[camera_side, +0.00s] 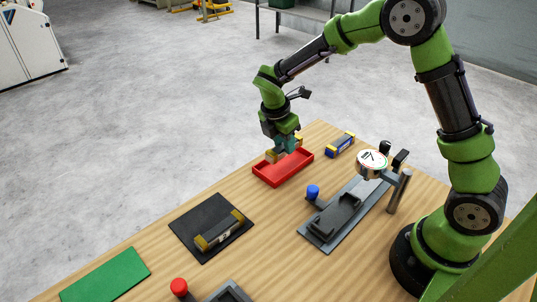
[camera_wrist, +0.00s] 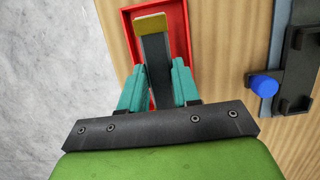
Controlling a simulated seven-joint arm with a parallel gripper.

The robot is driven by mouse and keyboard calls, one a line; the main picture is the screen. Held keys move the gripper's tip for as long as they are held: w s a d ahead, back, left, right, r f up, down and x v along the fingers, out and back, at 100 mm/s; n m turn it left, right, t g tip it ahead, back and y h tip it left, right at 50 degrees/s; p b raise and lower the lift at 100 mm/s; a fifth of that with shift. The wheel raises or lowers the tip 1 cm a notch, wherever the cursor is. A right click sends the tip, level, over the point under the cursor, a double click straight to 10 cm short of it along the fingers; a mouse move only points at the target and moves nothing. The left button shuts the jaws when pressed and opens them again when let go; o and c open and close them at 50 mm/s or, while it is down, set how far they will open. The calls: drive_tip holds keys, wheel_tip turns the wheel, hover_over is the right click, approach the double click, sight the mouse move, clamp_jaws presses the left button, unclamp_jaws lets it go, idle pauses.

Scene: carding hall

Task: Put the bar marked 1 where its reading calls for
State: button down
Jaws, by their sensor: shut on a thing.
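My gripper (camera_side: 285,147) is shut on a dark bar with a yellow end (camera_wrist: 153,50), over the red tray (camera_side: 262,177). In the wrist view the bar lies between my teal fingers (camera_wrist: 158,85), its yellow end near the far wall of the red tray (camera_wrist: 126,20). I cannot tell whether the bar touches the tray floor. Its mark is not readable. A grey bar with yellow ends (camera_side: 216,236) lies on the black mat (camera_side: 190,216).
A green mat (camera_side: 105,277) lies at the front left. A blue knob (camera_side: 313,191) stands by the fixture and also shows in the wrist view (camera_wrist: 263,87). A red knob (camera_side: 179,286) and a dark grey holder (camera_side: 229,292) are at the front edge. Bare wood lies between tray and black mat.

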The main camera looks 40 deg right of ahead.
sight(283, 155)
drive_tip(key=shift+f, duration=2.4)
drive_tip(key=shift+f, duration=0.1)
drive_tip(key=c, duration=0.8)
unclamp_jaws()
